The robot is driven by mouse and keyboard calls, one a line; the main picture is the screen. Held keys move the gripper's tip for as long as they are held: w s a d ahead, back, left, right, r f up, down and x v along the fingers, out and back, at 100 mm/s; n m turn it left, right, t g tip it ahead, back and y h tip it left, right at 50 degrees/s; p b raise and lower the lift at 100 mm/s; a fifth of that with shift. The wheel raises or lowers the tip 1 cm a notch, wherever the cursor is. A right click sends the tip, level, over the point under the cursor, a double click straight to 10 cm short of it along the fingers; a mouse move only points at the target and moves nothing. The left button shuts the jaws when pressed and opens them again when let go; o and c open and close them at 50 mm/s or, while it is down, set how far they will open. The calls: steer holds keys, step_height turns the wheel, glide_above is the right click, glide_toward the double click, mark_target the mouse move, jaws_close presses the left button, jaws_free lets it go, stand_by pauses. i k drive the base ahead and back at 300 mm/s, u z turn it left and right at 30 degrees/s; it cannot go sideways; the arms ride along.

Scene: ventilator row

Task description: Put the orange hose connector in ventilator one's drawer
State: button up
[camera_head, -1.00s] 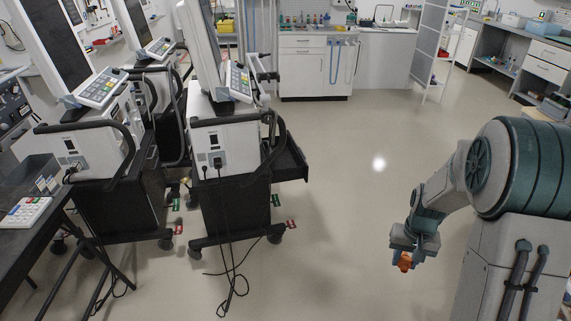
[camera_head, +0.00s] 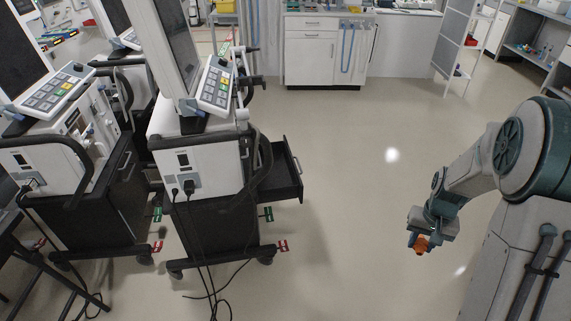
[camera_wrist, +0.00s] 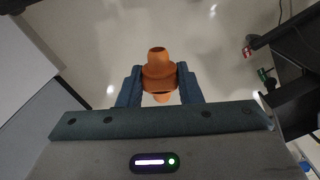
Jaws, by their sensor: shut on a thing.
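The orange hose connector (camera_head: 421,244) is held between the fingers of my gripper (camera_head: 419,239), over open floor at the right of the head view. In the wrist view the connector (camera_wrist: 159,72) sits between both blue fingers of my gripper (camera_wrist: 158,88), its narrow end pointing up in the picture. The nearer ventilator (camera_head: 203,165) stands on a black cart left of centre. An open black drawer (camera_head: 287,180) sticks out from the cart's right side, apart from my gripper and to its left. I cannot read a number on either ventilator.
A second ventilator (camera_head: 75,150) stands to the left. Cart feet with red tags (camera_head: 282,245) and loose black cables (camera_head: 212,290) lie low by the nearer cart. Clear floor (camera_head: 345,220) lies between the drawer and my arm. White cabinets (camera_head: 315,50) stand at the back.

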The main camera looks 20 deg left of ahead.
mark_target(271, 176)
steer(key=i, duration=2.85)
steer(key=u, duration=3.05)
steer(key=i, duration=0.45)
steer(key=z, duration=0.1)
